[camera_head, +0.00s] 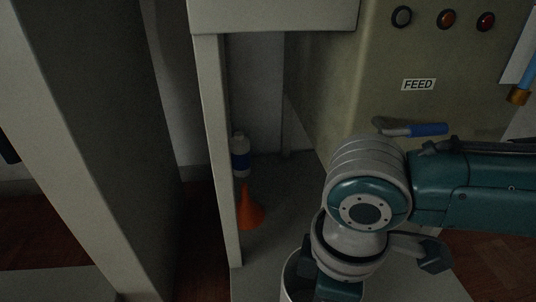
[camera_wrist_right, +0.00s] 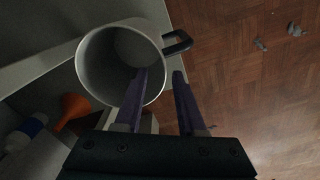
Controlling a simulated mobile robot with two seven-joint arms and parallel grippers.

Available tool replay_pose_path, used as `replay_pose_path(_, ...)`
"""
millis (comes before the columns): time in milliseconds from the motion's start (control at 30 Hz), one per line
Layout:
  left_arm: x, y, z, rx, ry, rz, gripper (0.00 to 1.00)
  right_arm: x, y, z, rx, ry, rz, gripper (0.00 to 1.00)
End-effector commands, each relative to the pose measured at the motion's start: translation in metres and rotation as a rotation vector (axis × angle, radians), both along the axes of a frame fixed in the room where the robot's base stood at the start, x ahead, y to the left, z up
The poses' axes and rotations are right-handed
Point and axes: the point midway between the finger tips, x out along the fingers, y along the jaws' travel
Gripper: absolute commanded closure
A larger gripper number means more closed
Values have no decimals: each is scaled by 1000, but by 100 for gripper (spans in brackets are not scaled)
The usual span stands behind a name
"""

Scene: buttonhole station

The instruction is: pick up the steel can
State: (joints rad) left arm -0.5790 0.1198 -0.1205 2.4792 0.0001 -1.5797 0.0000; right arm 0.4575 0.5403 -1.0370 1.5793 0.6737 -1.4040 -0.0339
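The steel can (camera_wrist_right: 98,70) is a grey, open-topped cylinder with a black handle (camera_wrist_right: 177,42), seen from above in the right wrist view. In the head view only a pale curved edge of it (camera_head: 291,279) shows at the bottom, beside my right wrist. My right gripper (camera_wrist_right: 160,72) is open, with two purple fingers apart. The left finger overlaps the can's mouth and the other lies just outside its right side, so the wall nearest the handle runs between them. I cannot tell whether either finger touches it. My left gripper is not in view.
An orange funnel (camera_head: 251,209) and a white bottle with a blue label (camera_head: 240,157) stand on the low shelf (camera_head: 282,197), left of the can. A pale post (camera_head: 219,150) rises at the shelf's left. A machine panel (camera_head: 345,70) stands behind. Wooden floor (camera_wrist_right: 250,90) lies to the right.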

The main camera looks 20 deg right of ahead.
Motion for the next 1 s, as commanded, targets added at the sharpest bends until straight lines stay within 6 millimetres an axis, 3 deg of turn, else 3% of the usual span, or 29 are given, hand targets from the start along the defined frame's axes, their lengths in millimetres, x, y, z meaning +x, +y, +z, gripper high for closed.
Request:
replay_pose_path(200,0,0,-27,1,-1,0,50,0,0,-30,-2,1,0,61)
replay_pose_path(467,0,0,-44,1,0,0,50,0,0,-49,-1,0,1,61)
replay_pose_path(733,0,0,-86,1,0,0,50,0,0,-93,-1,-2,0,61)
replay_pose_path(1000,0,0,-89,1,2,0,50,0,0,-96,-1,-2,0,61)
